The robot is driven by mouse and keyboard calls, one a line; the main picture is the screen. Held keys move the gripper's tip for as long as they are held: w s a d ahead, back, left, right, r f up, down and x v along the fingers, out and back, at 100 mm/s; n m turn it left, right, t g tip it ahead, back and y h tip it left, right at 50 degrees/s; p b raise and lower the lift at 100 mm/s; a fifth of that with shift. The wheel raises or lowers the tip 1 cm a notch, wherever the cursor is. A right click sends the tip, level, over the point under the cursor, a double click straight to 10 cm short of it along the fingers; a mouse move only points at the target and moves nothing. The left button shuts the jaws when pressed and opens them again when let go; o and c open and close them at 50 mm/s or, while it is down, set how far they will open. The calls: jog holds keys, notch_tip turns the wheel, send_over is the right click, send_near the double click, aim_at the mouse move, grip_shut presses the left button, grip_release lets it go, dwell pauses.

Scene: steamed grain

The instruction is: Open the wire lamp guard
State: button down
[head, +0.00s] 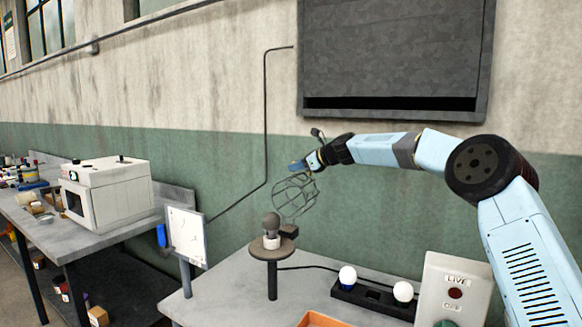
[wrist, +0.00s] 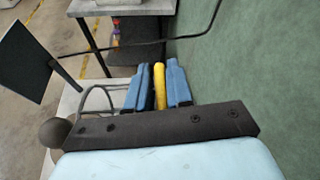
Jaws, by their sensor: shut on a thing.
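The wire lamp guard (head: 295,197) is a round dark wire cage. It stands up and tilts to the right of the grey bulb (head: 271,222), which is uncovered in its white socket on a small round stand (head: 268,251). A dark block (head: 289,231) sits at the cage's lower end. My gripper (head: 298,166) is at the top of the cage. In the wrist view its blue fingers (wrist: 159,88) are shut on a yellow tab (wrist: 159,78), with wire loops of the guard (wrist: 97,92) beside them. The bulb also shows there (wrist: 53,132), clear of the cage.
A white board on a post (head: 186,233) stands left of the stand. Right of it are a black holder with white bulbs (head: 374,297), a LIVE/OFF switch box (head: 455,285) and an orange tray (head: 322,320). The green wall (head: 360,215) is close behind.

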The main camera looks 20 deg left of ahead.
jog(key=shift+w+d+f, duration=0.2)
jog(key=shift+f, duration=0.4)
jog(key=c, duration=1.2)
grip_release()
jog(key=shift+c, duration=0.2)
jog(key=shift+o, duration=0.4)
jog(key=shift+a+r, duration=0.1)
jog(key=shift+r, duration=0.15)
jog(key=shift+s, duration=0.1)
jog(key=v, duration=1.3)
jog(key=shift+d, duration=0.35)
jog(key=shift+s, duration=0.1)
